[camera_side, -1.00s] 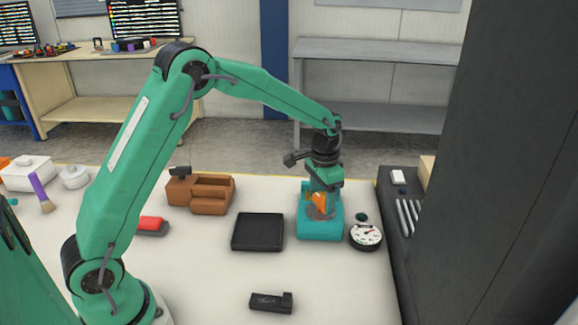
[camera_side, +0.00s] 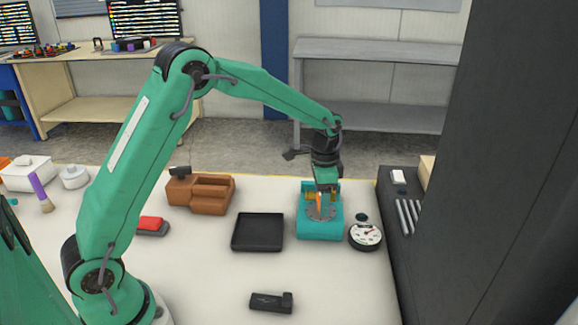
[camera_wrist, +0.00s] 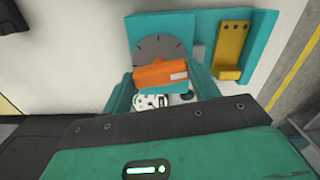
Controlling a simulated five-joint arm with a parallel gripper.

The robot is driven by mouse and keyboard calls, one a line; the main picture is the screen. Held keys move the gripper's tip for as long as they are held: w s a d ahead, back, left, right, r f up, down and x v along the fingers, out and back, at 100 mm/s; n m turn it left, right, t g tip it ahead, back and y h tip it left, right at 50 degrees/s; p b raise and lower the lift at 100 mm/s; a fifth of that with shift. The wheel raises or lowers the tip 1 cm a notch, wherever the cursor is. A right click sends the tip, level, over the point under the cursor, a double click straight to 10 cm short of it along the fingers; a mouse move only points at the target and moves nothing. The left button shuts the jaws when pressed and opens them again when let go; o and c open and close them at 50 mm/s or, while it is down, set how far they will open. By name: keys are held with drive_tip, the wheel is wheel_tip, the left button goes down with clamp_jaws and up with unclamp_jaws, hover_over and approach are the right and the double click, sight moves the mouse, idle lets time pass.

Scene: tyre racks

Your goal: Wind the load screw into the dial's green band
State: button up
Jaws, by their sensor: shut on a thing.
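The teal load-screw fixture (camera_side: 322,231) stands on the table, with a grey marked disc (camera_side: 327,213) on top. The disc also shows in the wrist view (camera_wrist: 158,48). My gripper (camera_side: 321,195) points down over the disc, shut on the orange handle of the load screw (camera_side: 319,204). The handle lies across the disc's near part in the wrist view (camera_wrist: 158,73). The round white dial (camera_side: 366,234) with a black rim sits at the fixture's right. Its red needle points to the upper right; the green band is too small to make out.
A black tray (camera_side: 258,232) lies left of the fixture, with a brown block holder (camera_side: 201,195) behind it. A black tool (camera_side: 271,302) lies in front. A tall dark cabinet (camera_side: 500,170) stands at the right. The table between tray and front tool is clear.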

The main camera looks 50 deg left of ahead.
drive_tip(key=o, duration=1)
drive_tip(key=shift+r, duration=0.1)
drive_tip(key=shift+r, duration=3.8)
drive_tip(key=shift+r, duration=0.15)
